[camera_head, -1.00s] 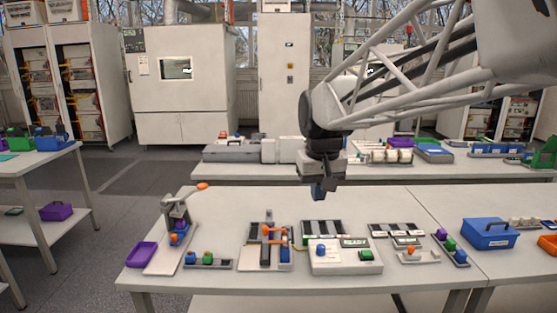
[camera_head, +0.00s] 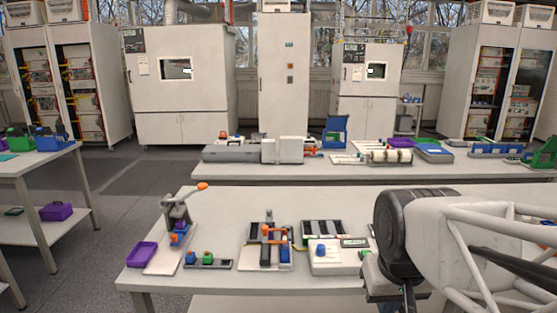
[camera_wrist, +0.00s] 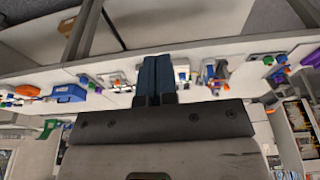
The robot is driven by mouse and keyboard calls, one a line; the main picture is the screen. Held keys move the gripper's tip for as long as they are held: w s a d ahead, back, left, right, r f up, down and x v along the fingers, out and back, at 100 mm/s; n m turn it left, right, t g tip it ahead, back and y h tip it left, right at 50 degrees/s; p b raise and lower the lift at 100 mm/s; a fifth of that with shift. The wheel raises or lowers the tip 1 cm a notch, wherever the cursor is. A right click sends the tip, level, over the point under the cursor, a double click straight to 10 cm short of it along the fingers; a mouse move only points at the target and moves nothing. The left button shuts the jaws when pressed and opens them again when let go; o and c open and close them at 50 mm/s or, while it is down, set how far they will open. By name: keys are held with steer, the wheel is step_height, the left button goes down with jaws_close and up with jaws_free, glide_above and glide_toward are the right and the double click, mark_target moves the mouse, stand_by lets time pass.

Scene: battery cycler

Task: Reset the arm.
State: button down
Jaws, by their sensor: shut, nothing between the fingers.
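My arm shows in the head view at the lower right, in front of the right part of the near table (camera_head: 290,200). My gripper points down there, low in the picture and mostly hidden behind my own arm. In the wrist view my gripper (camera_wrist: 154,97) has its two dark blue fingers side by side and closed, with nothing between them. The near table with its small devices shows beyond the fingers.
On the near table stand a lever press (camera_head: 178,215), a purple tray (camera_head: 142,255), a fixture with an orange handle (camera_head: 268,260) and a white box with a blue button (camera_head: 335,262). A blue bin (camera_wrist: 68,92) shows in the wrist view.

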steer(key=s, duration=0.1)
steer(key=s+f, duration=0.1)
steer(key=s+d+f, duration=0.1)
steer(key=shift+s+f, duration=0.25)
steer(key=shift+s, duration=0.1)
